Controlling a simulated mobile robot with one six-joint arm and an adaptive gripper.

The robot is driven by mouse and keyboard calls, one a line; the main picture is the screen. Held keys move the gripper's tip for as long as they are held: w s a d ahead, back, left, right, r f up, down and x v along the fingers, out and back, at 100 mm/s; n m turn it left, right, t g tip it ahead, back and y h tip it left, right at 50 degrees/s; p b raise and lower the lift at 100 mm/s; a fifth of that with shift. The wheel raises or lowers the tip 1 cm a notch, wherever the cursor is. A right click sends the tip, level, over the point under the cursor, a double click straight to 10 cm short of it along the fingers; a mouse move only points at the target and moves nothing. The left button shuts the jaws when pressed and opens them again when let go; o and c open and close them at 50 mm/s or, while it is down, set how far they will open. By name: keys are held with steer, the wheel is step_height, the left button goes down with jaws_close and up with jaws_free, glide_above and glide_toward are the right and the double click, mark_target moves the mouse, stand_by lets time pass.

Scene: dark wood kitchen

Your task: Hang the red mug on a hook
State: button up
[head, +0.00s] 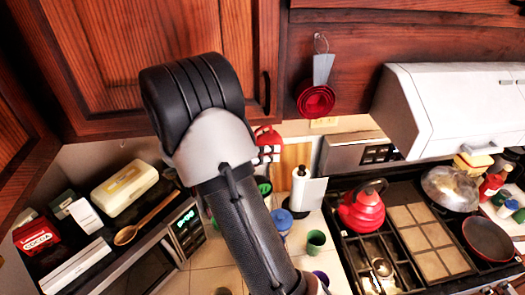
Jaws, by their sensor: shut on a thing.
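My arm fills the middle of the head view, and my gripper does not show. I cannot pick out the red mug for certain. A small red object (267,138) with white squares below it shows just right of my arm, partly hidden by it; I cannot tell whether it is the mug. A nested set of red cups (316,101) with a grey handle hangs from the cabinet at the upper middle. I cannot make out any free hook.
A red kettle (361,211) stands on the stove (402,285), with a pan (491,238) at right. Several cups, including a green cup (315,241), stand on the counter. A white range hood (430,105) juts out. A bread box (124,188) sits on the microwave at left.

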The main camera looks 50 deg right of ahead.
steer(key=o, duration=1.4)
